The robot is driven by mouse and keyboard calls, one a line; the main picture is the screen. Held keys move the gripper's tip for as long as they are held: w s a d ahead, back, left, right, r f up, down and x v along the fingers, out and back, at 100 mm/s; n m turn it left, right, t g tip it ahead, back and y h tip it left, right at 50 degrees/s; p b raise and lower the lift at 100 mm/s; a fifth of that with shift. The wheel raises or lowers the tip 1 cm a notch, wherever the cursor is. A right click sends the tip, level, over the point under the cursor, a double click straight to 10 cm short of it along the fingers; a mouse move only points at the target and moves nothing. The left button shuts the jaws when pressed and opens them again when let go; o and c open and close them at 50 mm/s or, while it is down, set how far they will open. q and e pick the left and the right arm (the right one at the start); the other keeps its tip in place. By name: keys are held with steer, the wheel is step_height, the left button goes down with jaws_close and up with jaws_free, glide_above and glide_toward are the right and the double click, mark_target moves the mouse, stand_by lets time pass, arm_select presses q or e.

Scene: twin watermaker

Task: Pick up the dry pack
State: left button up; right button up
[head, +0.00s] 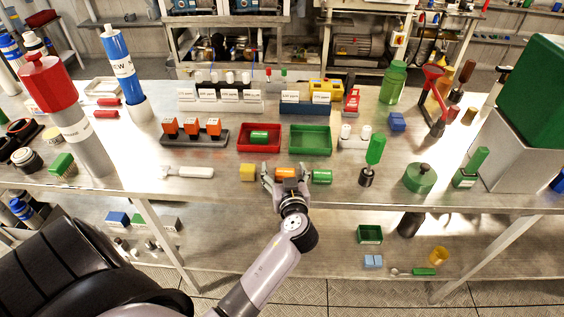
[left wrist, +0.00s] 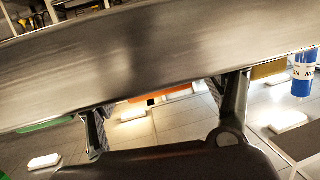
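A small orange piece (head: 286,173) with a dark mark lies near the bench's front edge, between a yellow block (head: 247,172) and a green cylinder (head: 321,177). It looks like the dry pack, but no label is readable. My left gripper (head: 285,174) is open, with one finger on each side of the orange piece. In the left wrist view, the fingers (left wrist: 165,100) stand apart, and a strip of the orange piece (left wrist: 165,95) shows between them. I cannot tell whether they touch it. My right gripper is not in view.
Behind stand a red tray (head: 259,149) with a green cylinder in it, an empty green tray (head: 310,153) and a rack with orange-topped items (head: 192,141). A white-handled tool (head: 187,172) lies left.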

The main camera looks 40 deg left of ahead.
arm_select(q)
steer(key=shift+d, duration=0.1)
steer(key=shift+s+d, duration=0.1)
steer(key=shift+s+d+r, duration=0.1)
steer(key=shift+r, duration=0.05)
steer(key=c, duration=1)
steer(key=shift+c, duration=1.2)
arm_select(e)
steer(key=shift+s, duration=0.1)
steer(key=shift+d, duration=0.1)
